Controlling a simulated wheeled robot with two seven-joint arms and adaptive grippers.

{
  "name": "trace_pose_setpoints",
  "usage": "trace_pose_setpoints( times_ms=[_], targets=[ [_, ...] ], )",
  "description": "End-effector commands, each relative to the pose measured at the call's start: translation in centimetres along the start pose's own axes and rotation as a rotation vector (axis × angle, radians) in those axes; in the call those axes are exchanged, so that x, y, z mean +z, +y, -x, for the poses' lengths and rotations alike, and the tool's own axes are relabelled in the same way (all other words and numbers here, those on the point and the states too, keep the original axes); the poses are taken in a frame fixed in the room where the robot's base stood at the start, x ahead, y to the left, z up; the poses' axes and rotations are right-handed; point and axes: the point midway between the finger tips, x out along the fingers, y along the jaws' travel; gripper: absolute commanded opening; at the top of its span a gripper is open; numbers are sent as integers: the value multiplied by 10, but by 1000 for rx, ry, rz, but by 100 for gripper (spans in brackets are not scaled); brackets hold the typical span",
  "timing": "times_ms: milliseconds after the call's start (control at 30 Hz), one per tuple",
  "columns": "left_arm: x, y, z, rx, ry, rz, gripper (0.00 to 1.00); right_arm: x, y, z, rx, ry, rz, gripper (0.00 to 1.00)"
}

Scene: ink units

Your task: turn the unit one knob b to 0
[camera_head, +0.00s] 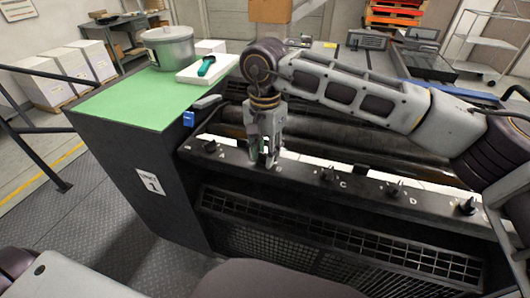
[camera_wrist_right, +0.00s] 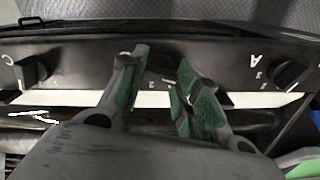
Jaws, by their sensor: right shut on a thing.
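Unit one is the dark cabinet with a "1" placard (camera_head: 151,184) on its side and a sloped black knob panel (camera_head: 300,172) along its front. My right gripper (camera_head: 267,160) reaches down to the panel between the A knob (camera_head: 210,146) and the C knob (camera_head: 327,175). It is shut on knob b, which its fingers mostly hide. In the right wrist view, the green-padded fingers (camera_wrist_right: 163,64) stand at the panel between the C knob (camera_wrist_right: 35,71) and the A knob (camera_wrist_right: 289,75). Knob b's pointer cannot be made out. My left gripper is out of view.
The D knob (camera_head: 393,189) and another knob (camera_head: 467,206) sit farther right. A green top (camera_head: 130,101) holds a lidded pot (camera_head: 169,48) and a white tray (camera_head: 195,72) with a green-handled tool. Dark rollers lie behind the panel. A metal grille (camera_head: 330,240) is below.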

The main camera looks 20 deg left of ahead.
Motion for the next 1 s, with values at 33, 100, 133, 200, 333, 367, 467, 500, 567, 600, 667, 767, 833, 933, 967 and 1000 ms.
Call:
trace_pose_setpoints(
  times_ms=[33,100,133,200,333,367,467,500,567,600,667,767,833,933,967,1000],
  targets=[
    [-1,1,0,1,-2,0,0,-1,0,0,-1,1,9,8],
    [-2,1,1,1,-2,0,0,-1,0,0,-1,1,21,8],
    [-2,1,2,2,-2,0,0,-1,0,0,-1,1,25,8],
    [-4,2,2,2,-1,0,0,-1,0,0,-1,1,30,8],
    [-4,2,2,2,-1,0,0,-1,0,0,-1,1,33,8],
    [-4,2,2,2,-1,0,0,-1,0,0,-1,1,33,8],
    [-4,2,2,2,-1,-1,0,-1,0,0,-1,1,32,8],
    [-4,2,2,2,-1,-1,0,-1,0,1,-1,1,32,8],
    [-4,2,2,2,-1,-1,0,-1,0,0,-1,1,32,33],
    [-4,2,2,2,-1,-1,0,-1,0,1,-1,1,32,38],
    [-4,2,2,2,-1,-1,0,-1,0,0,-1,1,32,46],
    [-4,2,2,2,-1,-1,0,0,0,0,-1,1,32,54],
    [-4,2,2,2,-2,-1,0,0,0,0,-1,1,32,54],
    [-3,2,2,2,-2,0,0,0,0,0,0,0,32,54],
    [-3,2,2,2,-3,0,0,0,0,0,0,0,32,54],
    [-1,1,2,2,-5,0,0,0,0,0,0,0,32,54]
  ],
)
